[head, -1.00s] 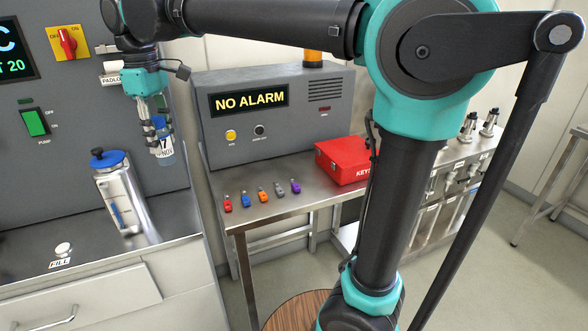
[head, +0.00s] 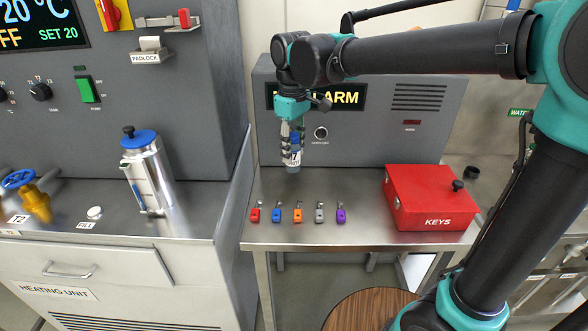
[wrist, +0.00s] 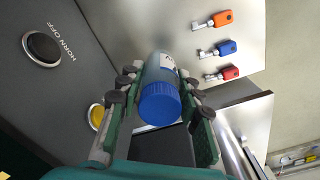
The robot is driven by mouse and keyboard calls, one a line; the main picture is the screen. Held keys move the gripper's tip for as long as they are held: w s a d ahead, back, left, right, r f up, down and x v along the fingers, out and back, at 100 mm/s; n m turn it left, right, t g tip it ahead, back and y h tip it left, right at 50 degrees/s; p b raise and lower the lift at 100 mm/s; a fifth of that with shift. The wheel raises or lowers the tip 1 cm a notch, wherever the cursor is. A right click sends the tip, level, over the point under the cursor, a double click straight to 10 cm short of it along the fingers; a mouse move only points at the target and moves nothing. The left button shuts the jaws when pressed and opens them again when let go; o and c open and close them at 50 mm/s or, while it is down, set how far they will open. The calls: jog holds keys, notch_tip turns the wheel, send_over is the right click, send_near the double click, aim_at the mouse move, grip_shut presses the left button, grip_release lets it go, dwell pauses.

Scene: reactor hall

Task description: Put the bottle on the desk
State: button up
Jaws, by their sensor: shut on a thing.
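The bottle (head: 293,158) is small and clear with a blue cap and a label. My gripper (head: 291,140) is shut on it and holds it upright above the steel desk (head: 360,237), in front of the grey alarm box. In the wrist view the bottle (wrist: 160,92) sits between the two fingers of my gripper (wrist: 152,100), blue cap toward the camera. The bottle's base appears above the desk top, but the exact gap is hard to tell.
Several coloured keys (head: 298,215) lie in a row along the desk's front. A red KEYS box (head: 430,197) stands at the right. The alarm box (head: 380,120) fills the back. The heating unit (head: 100,225) with a steel canister (head: 150,172) stands at left.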

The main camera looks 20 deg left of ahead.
aim_at(293, 135)
jog(key=shift+f, duration=3.2)
jog(key=o, duration=1.2)
jog(key=shift+f, duration=0.1)
jog(key=shift+c, duration=0.2)
notch_tip(293, 135, up, 12)
jog(key=shift+r, duration=0.15)
